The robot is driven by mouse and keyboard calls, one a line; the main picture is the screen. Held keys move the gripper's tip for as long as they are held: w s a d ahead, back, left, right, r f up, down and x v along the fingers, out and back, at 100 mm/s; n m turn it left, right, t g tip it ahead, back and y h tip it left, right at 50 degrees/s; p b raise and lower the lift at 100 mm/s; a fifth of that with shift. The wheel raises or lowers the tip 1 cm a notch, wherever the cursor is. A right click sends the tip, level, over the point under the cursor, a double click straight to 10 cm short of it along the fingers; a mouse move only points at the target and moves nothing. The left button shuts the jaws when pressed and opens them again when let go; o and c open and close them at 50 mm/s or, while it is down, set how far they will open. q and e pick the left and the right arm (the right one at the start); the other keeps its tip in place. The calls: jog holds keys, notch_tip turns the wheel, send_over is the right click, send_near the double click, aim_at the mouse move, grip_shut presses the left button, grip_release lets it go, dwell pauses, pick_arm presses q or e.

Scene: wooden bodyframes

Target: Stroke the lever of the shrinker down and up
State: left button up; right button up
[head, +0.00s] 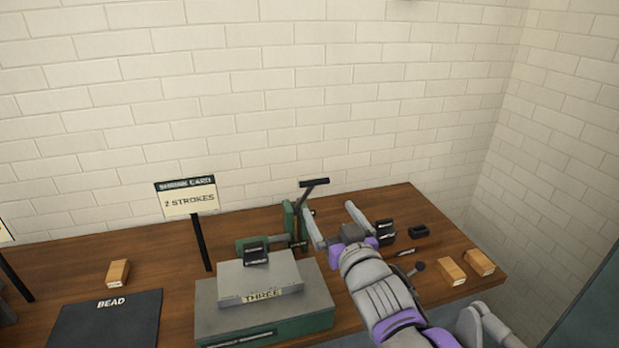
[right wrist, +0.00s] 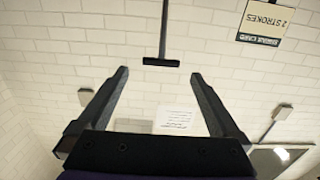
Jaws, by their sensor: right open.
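The shrinker (head: 285,228) is a green machine on the wooden bench, behind the grey case. Its lever (head: 303,198) stands raised and tilted, with a black T-shaped handle (head: 315,182) on top. In the right wrist view the handle (right wrist: 161,62) shows just beyond the fingertips, centred between them. My right gripper (head: 328,207) is open and empty, close to the lever, a little lower and to the right in the head view; it also shows in the right wrist view (right wrist: 160,73). The shrink card (head: 188,200) reads "2 STROKES". My left gripper is not in view.
A grey case marked THREE (head: 262,279) sits in front of the shrinker on a green-grey box (head: 290,318). A dark BEAD mat (head: 105,322) and a wooden block (head: 118,273) lie left. Small blocks (head: 452,271) and a black part (head: 418,231) lie right. A brick wall stands behind.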

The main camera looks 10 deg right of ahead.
aim_at(315, 185)
jog(key=w, duration=0.7)
jog(key=w+r, duration=0.1)
jog(key=w, duration=0.3)
jog(key=shift+a+p, duration=0.3)
jog(key=shift+s, duration=0.1)
grip_shut()
